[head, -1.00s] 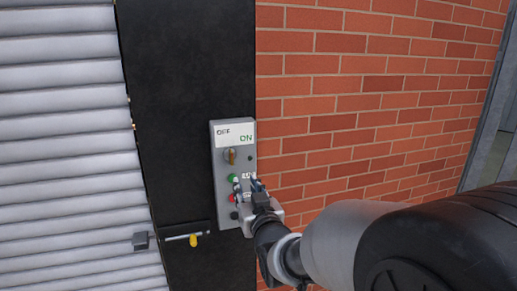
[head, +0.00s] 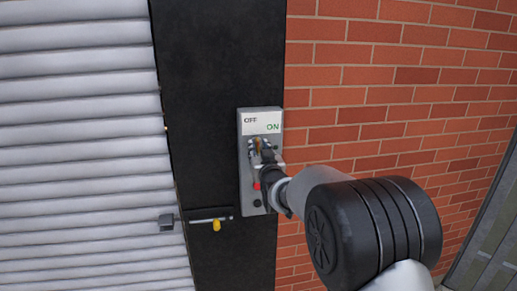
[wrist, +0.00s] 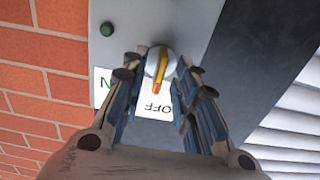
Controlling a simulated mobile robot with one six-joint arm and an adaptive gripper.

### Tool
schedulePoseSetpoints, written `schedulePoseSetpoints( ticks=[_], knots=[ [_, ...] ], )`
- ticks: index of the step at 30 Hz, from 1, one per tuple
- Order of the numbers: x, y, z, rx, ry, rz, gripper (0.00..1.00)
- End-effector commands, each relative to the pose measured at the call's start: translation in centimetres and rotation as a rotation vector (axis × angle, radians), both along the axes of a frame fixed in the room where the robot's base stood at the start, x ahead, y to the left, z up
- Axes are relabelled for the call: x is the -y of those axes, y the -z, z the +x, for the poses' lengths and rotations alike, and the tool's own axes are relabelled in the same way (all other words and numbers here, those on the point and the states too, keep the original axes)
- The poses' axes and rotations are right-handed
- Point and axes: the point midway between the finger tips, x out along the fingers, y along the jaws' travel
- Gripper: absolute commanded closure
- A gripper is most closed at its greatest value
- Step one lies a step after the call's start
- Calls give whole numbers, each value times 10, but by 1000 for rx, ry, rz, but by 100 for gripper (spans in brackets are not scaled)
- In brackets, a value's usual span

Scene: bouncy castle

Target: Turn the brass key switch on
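The brass key switch (wrist: 158,70) sits on a round pale base on the grey control box. Its bar lies nearly in line with the wrist view, its orange end towards the OFF label (wrist: 156,106). In the head view the key (head: 258,144) is partly hidden by my gripper (head: 262,150). The white plate (head: 262,123) above it reads OFF at left and ON in green at right. In the wrist view my gripper (wrist: 159,66) is open, with one finger on each side of the key. Gaps show between fingers and key; contact cannot be told.
The grey box (head: 244,180) is mounted on a black panel (head: 220,60) beside a brick wall (head: 400,80). A bolt with a yellow knob (head: 217,226) and a ribbed shutter (head: 80,120) are left.

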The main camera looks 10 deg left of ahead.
Motion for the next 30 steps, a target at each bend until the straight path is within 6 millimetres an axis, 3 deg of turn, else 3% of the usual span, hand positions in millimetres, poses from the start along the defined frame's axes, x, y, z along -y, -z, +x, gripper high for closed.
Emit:
schedulePoseSetpoints(
  ticks=[4,14,26,30],
  knots=[
    [-3,0,10,-1,0,0,72],
    [-4,0,12,0,0,0,72],
    [-4,0,12,0,0,0,99],
    [-4,0,12,0,0,0,100]
  ],
)
